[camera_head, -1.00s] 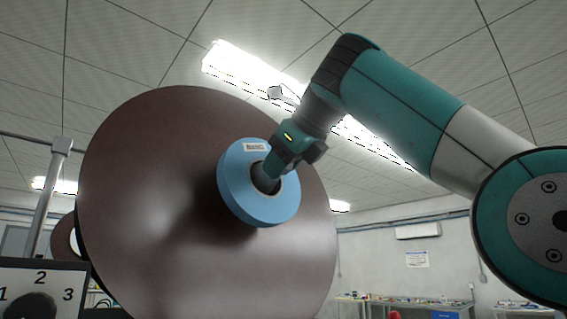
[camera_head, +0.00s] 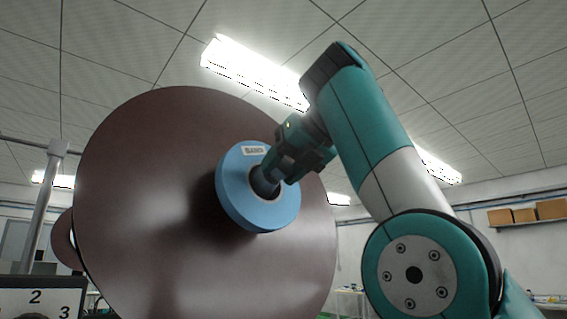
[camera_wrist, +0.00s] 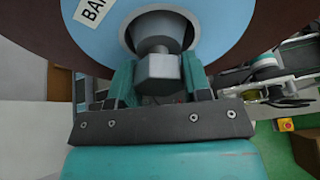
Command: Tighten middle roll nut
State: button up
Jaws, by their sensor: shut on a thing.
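A large brown disc (camera_head: 130,200) fills the left and middle of the head view. A thick blue ring-shaped roll (camera_head: 232,190) with a white label sits at its centre. The grey roll nut (camera_wrist: 155,68) sticks out of the roll's hole in the wrist view. My gripper (camera_head: 275,176) reaches the hole from the right in the head view. In the wrist view my gripper (camera_wrist: 156,76) has its teal fingers on either side of the nut, shut on it. The shaft behind the nut is partly hidden inside the hole.
A panel (camera_head: 40,297) marked 2 and 3 stands at the lower left, by a metal post (camera_head: 40,205). Machinery (camera_wrist: 270,70) and a red button on a yellow box (camera_wrist: 285,124) show at the right of the wrist view. Boxes (camera_head: 525,214) sit on a far wall shelf.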

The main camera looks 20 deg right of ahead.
jog(key=shift+r+m, duration=0.1)
jog(key=shift+m, duration=0.4)
jog(key=o, duration=0.9)
jog(key=shift+o, duration=0.2)
jog(key=p+v, duration=0.2)
jog(key=v, duration=1.5)
jog(key=shift+s+d, duration=0.15)
jog(key=shift+d, duration=0.1)
